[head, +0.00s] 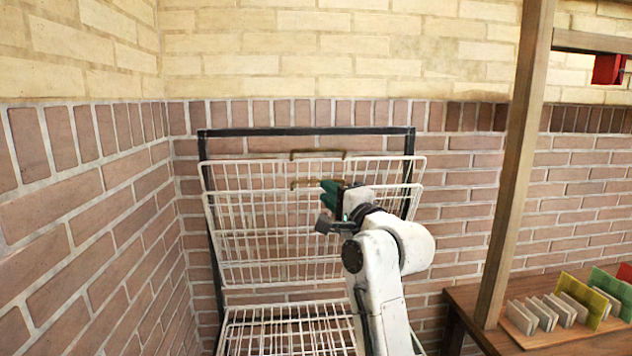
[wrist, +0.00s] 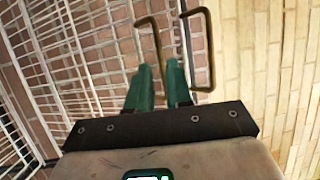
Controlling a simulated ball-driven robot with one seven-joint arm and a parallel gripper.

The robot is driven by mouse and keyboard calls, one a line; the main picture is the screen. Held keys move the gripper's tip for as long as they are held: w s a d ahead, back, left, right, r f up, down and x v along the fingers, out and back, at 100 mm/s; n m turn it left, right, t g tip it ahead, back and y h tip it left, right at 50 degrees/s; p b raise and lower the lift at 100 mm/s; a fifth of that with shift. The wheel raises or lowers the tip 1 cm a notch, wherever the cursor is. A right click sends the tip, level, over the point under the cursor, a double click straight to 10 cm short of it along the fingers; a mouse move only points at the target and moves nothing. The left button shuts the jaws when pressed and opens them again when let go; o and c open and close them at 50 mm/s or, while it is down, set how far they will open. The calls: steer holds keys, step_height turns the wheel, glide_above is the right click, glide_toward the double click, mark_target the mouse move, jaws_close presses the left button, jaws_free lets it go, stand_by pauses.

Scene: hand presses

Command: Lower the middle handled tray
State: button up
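The middle tray is a white wire basket (head: 270,235) standing tilted up against a black frame. Its thin brown handle (head: 303,183) is at its top edge; in the wrist view the left brown handle (wrist: 155,40) appears to be this one. My gripper (head: 328,190) is at the right end of this handle and hides part of it. In the wrist view its two green fingers (wrist: 159,68) are apart, with the lower part of the left handle showing between them. I cannot tell whether they touch it.
The top wire tray (head: 240,175) is also raised, with its own brown handle (head: 317,153), also in the wrist view (wrist: 211,50). The bottom tray (head: 285,335) lies lowered. A wooden post (head: 515,160) and a bench (head: 465,300) with a card rack stand at right. Brick walls are behind and left.

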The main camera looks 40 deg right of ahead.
mark_target(313, 182)
steer(key=p+x, duration=0.1)
steer(key=x, duration=0.6)
steer(key=shift+w, duration=0.15)
jaws_close()
steer(key=shift+f, duration=0.1)
